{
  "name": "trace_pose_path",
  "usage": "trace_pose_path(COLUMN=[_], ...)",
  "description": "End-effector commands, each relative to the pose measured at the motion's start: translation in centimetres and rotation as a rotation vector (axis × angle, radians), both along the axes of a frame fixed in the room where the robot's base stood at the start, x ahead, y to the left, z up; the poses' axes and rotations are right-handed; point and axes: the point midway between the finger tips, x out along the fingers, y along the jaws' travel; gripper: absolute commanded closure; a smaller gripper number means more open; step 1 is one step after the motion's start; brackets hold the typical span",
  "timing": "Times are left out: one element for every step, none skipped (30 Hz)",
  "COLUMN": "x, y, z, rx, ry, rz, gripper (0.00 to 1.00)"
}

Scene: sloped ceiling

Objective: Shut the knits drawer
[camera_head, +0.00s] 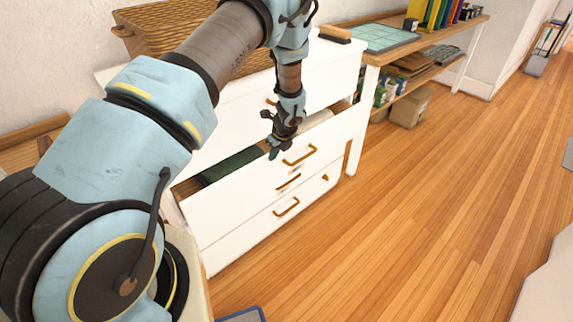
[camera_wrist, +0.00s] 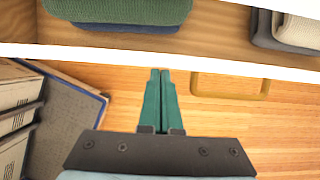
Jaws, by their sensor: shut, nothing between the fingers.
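The knits drawer (camera_head: 240,187) is the pulled-out drawer of a white chest, with a brass handle (camera_head: 299,155) on its front. A folded green knit (camera_head: 232,163) and a pale knit (camera_head: 318,117) lie inside. The wrist view shows the drawer's white front rim (camera_wrist: 120,54), the green knit (camera_wrist: 120,10) over a blue one, and pale and grey knits (camera_wrist: 297,30) at the right. My gripper (camera_head: 272,153) is shut and empty, its green fingertips (camera_wrist: 160,72) at the outer side of the rim, left of the handle (camera_wrist: 230,86). I cannot tell whether they touch the front.
A lower drawer with a brass handle (camera_head: 287,207) looks closed. A wicker basket (camera_head: 165,35) stands on the chest. A wooden shelf table (camera_head: 440,40) with books stands at the right. A blue-edged board (camera_wrist: 75,115) lies on the floor.

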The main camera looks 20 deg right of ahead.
Motion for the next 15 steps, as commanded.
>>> trace_pose_path(x=[0.8,1.2,1.7,2.1,2.3,2.6,2.8,3.0,3.2,3.3,3.4,3.5,3.5,3.6,3.6], y=[0.4,0.5,0.7,0.8,0.9,1.0,1.1,1.1,1.2,1.3,1.3,1.3,1.3,1.3,1.4], z=[0.0,0.0,0.0,0.0,0.0,0.0,0.0,0.0,0.0,0.0,0.0,0.0,0.0,0.0,0.0], rx=[-0.002,-0.002,-0.002,-0.001,-0.001,-0.001,-0.002,-0.002,-0.002,-0.001,-0.001,-0.001,-0.001,-0.001,-0.001], ry=[0.000,0.000,-0.001,-0.001,0.000,0.000,0.000,0.000,0.000,0.001,0.001,0.001,0.001,0.001,0.001], rz=[0.004,0.002,0.002,0.004,0.003,0.002,0.001,0.001,0.001,0.001,0.001,0.000,0.000,0.000,-0.001], gripper=[1.00,1.00,1.00,1.00,1.00,1.00,1.00,1.00,1.00,1.00,1.00,1.00,1.00,1.00,1.00])
